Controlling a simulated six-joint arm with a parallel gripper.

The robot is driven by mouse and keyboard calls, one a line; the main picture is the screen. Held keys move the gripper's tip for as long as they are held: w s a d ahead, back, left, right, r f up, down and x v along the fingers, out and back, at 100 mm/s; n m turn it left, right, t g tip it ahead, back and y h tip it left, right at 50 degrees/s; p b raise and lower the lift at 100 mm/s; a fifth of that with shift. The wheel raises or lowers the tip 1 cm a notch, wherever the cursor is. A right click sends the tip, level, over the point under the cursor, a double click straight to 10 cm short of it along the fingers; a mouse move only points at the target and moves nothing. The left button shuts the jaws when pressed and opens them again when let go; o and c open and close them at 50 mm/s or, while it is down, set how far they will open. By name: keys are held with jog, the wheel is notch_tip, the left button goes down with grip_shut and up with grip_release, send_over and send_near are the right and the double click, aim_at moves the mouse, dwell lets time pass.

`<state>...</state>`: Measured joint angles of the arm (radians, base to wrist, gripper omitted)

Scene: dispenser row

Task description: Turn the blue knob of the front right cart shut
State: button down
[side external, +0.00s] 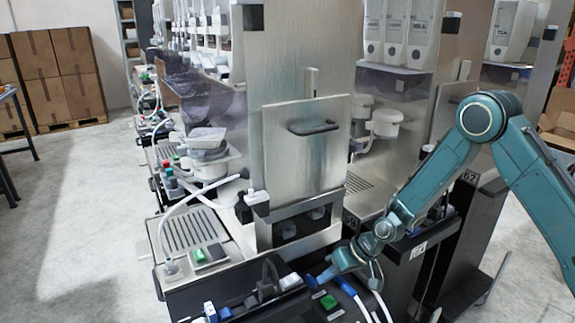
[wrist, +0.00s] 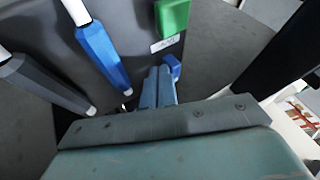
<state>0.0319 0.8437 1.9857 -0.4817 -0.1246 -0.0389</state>
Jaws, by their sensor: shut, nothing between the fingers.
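The blue knob (wrist: 173,66) shows in the wrist view as a small blue piece on the dark cart panel, just right of my fingertips. My gripper (wrist: 158,80) is shut and empty, its two fingers together beside the knob. Whether they touch it I cannot tell. In the side view my gripper (side external: 325,273) reaches down to the front of the cart, with the blue knob (side external: 311,282) at its tip. The fingers partly hide the knob, and its turn angle is unclear.
A green switch (wrist: 172,16) sits above the knob in the wrist view. A blue hose fitting (wrist: 103,55) and a dark grey one (wrist: 45,85) lie to the left. In the side view, white hoses hang near the green switch (side external: 328,302). A tall metal cabinet (side external: 305,60) stands behind.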

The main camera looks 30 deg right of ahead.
aim_at(313, 289)
jog(key=shift+s+a+m+t+h, duration=0.3)
jog(key=shift+m+t+h, duration=0.1)
jog(key=shift+m, duration=0.6)
jog(key=shift+s+a+m+t+h, duration=0.2)
jog(key=shift+a+m+t+h, duration=0.15)
jog(key=shift+m+h, duration=0.45)
jog(key=shift+s+a+y, duration=0.3)
jog(key=shift+a, duration=0.55)
jog(key=shift+w+a, duration=0.25)
jog(key=shift+a, duration=0.8)
jog(key=shift+s+a, duration=0.15)
jog(key=shift+s, duration=0.05)
dwell(0.4)
jog(key=shift+s+a, duration=0.3)
jog(key=shift+s, duration=0.15)
jog(key=shift+s+r, duration=0.1)
